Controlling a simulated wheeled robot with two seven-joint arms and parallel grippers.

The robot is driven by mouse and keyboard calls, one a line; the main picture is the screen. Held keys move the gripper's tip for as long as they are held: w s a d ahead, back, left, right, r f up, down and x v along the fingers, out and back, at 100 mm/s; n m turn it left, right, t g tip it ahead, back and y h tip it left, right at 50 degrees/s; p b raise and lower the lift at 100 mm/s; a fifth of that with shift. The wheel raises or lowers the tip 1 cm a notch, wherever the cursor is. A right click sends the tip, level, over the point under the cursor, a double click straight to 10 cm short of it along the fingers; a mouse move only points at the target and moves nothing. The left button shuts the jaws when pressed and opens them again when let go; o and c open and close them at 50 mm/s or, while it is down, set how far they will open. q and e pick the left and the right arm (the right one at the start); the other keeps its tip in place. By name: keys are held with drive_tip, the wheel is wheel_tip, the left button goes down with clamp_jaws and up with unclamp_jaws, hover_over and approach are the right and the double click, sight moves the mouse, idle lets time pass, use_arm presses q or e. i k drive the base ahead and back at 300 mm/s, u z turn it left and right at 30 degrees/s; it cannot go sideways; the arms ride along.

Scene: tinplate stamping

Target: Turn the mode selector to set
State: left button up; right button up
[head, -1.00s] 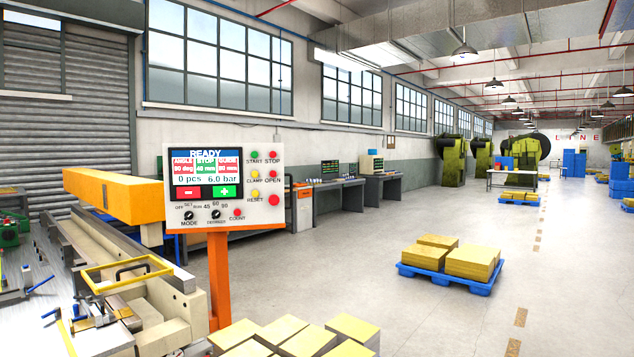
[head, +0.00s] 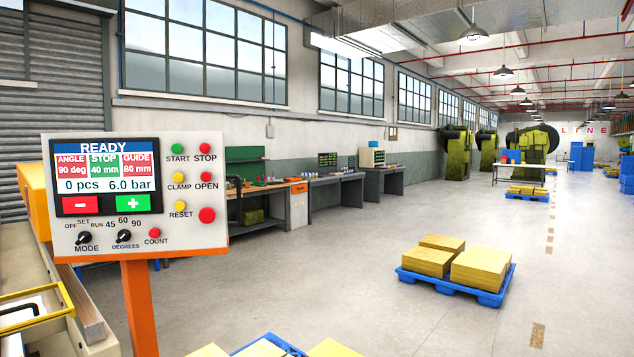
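The mode selector (head: 84,238) is a small black knob at the lower left of the control panel (head: 190,240). The labels OFF, SET and RUN are spread above it, and MODE is printed below. Its pointer is too small for me to tell surely which label it faces. The panel's screen (head: 105,177) reads READY, angle 90 deg, stop 40 mm, guide 80 mm, 0 pcs and 6.0 bar. Neither of my grippers shows in the head view.
A similar degrees knob (head: 124,236) sits just right of the mode selector, with a red count button (head: 155,236) beyond. An orange post (head: 139,305) carries the panel. Machine parts lie at left. A blue pallet (head: 455,287) stands at right; open floor lies between.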

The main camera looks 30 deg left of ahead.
sight(85, 236)
drive_tip(key=u, duration=0.35)
drive_tip(key=i, duration=1.25)
drive_tip(key=u, duration=1.55)
drive_tip(key=i, duration=0.4)
drive_tip(key=u, duration=0.35)
